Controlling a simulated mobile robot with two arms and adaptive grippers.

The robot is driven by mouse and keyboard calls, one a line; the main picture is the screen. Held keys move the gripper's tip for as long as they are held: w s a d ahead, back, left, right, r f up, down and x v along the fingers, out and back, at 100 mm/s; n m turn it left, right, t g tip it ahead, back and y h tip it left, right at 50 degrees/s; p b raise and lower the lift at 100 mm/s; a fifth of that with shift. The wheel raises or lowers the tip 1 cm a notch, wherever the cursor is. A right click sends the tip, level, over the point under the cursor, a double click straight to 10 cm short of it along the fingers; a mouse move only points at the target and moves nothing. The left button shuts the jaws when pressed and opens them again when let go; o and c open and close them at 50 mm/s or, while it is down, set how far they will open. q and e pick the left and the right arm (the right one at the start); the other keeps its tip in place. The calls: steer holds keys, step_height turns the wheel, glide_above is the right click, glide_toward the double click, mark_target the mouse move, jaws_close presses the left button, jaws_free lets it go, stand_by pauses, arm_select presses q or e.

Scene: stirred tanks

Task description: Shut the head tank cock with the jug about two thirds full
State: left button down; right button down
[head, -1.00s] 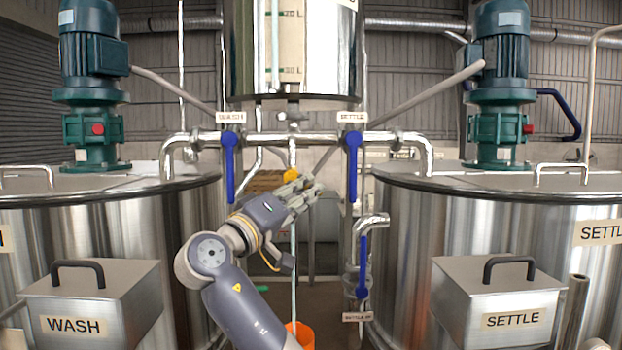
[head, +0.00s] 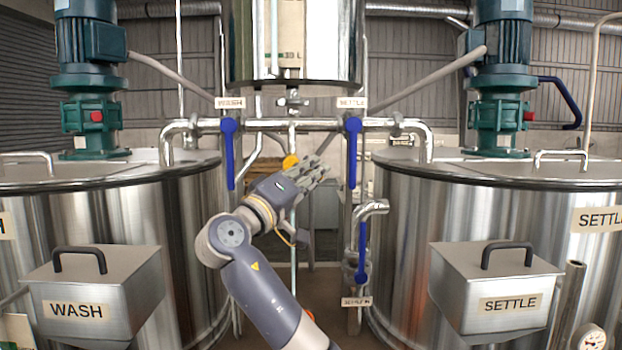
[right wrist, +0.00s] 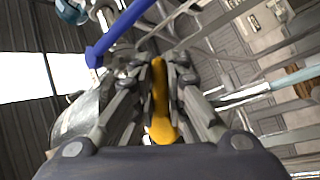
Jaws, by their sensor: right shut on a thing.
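The steel head tank (head: 343,45) hangs at the top centre of the head view. Below it, the yellow cock handle (head: 290,161) shows just behind my right gripper (head: 318,168). In the right wrist view the yellow handle (right wrist: 160,105) lies between the fingers of my right gripper (right wrist: 165,75), which is shut on it. A thin pale vertical line runs down below the cock; I cannot tell whether it is a stream or a tube. Only a sliver of an orange thing (head: 309,314), perhaps the jug, shows behind my forearm. Its level is hidden. My left gripper is not in view.
Blue levers marked WASH (head: 229,155) and SETTLE (head: 353,152) hang on either side of my gripper. A third blue lever (head: 362,252) sits lower right. Large steel tanks stand left (head: 190,225) and right (head: 400,230), with a narrow gap between.

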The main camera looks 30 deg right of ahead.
steer(key=n+t+b, duration=0.2)
steer(key=shift+s+d+n+h, duration=0.1)
steer(key=shift+d+n+h, duration=0.05)
steer(key=shift+n+h, duration=0.2)
steer(key=shift+r+n+t+b, duration=0.3)
steer(key=shift+n+t, duration=0.1)
steer(key=shift+n, duration=0.35)
steer(key=shift+r+n+t, duration=0.45)
steer(key=shift+n+t, duration=0.45)
steer(key=shift+n, duration=0.1)
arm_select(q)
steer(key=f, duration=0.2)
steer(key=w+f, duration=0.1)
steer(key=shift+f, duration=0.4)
arm_select(e)
steer(key=c, duration=1.9)
jaws_free()
steer(key=shift+r, duration=0.1)
